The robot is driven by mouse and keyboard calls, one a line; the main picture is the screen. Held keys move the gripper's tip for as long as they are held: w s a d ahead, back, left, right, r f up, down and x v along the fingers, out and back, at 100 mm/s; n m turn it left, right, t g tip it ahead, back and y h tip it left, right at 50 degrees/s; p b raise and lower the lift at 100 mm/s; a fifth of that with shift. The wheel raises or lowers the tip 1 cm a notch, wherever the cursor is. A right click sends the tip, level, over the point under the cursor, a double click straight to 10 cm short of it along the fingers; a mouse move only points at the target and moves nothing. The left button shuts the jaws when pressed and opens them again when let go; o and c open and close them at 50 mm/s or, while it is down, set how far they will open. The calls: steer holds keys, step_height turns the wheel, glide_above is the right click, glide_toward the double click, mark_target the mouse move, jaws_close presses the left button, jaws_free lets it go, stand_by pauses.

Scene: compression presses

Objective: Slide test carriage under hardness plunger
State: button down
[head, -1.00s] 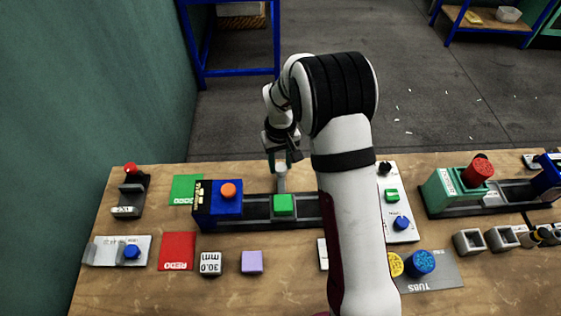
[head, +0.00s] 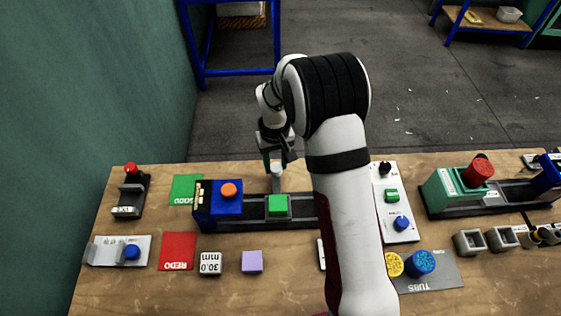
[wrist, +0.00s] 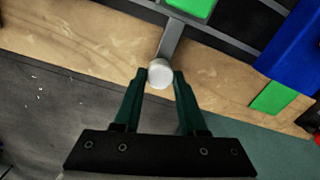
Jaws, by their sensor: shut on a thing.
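The test carriage carries a green block (head: 278,205) and sits in a dark rail (head: 258,222) right of the blue press housing (head: 220,207) with its orange top (head: 229,190). A grey bar with a round white knob (head: 277,170) reaches from the carriage toward the far edge. My gripper (head: 277,163) is shut on this knob, which also shows between the green fingers in the wrist view (wrist: 160,74). The green block (wrist: 192,6) is cut off by the top edge there. A gap separates the block from the blue housing. The plunger's lower end is hidden.
A second press with a green housing (head: 452,193) and red top stands at the right. A red REDO pad (head: 178,251), a white 30.0 mm block (head: 210,262) and a lilac block (head: 252,261) lie in front. My arm hides the rail's right end.

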steer(key=a, duration=1.1)
steer(key=shift+a, duration=0.25)
steer(key=shift+c, duration=2.3)
jaws_free()
steer(key=shift+d, duration=0.1)
steer(key=shift+r, duration=0.15)
step_height(320, 180, up, 16)
steer(key=shift+f, duration=0.2)
